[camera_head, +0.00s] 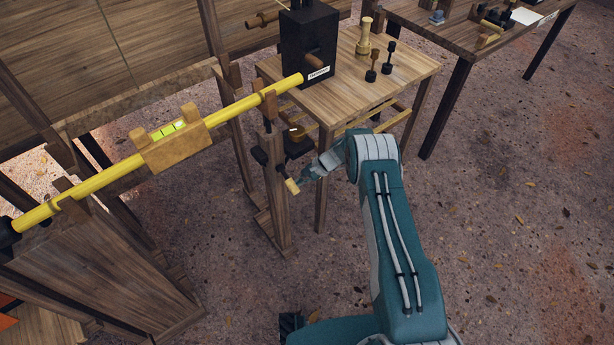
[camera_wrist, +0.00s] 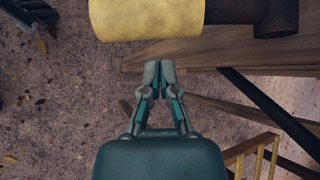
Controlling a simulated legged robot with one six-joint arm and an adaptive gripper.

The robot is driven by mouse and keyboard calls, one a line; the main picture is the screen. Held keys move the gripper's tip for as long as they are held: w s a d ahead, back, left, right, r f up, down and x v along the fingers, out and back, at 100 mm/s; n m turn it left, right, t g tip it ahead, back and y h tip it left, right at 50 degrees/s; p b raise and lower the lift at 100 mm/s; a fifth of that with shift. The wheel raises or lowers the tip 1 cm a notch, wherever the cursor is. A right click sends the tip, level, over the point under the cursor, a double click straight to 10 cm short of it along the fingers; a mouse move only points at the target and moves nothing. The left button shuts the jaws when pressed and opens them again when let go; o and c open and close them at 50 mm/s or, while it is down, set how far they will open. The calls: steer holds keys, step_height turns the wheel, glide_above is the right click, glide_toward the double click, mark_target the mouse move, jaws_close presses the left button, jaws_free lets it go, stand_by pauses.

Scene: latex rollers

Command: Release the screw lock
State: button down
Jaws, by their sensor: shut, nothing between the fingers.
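A wooden post (camera_head: 275,200) carries dark fittings and a small yellow handle (camera_head: 291,187), which looks like the screw lock. In the wrist view the yellow handle (camera_wrist: 147,18) is a thick cylinder at the top edge, joined to a dark shaft (camera_wrist: 250,14) on its right. My gripper (camera_head: 304,180) is beside the handle, to its right in the head view. In the wrist view my gripper (camera_wrist: 158,72) has its fingertips together and empty, just below the handle in the picture. I cannot tell whether they touch it.
A long yellow rod (camera_head: 95,183) with a spirit level (camera_head: 175,138) rests across wooden supports above the handle's left. A wooden table (camera_head: 345,85) with a black box (camera_head: 308,45) stands behind the post. Open gravelly ground (camera_head: 520,230) lies to the right.

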mark_target(295, 186)
steer(key=shift+s+a+r, duration=0.35)
steer(key=shift+s+a, duration=0.05)
steer(key=shift+s, duration=0.15)
steer(key=shift+s+a+r, duration=0.3)
steer(key=shift+s+a, duration=0.1)
steer(key=shift+s, duration=0.1)
steer(key=shift+d, duration=0.15)
steer(key=shift+s+r, duration=0.1)
steer(key=shift+s, duration=0.05)
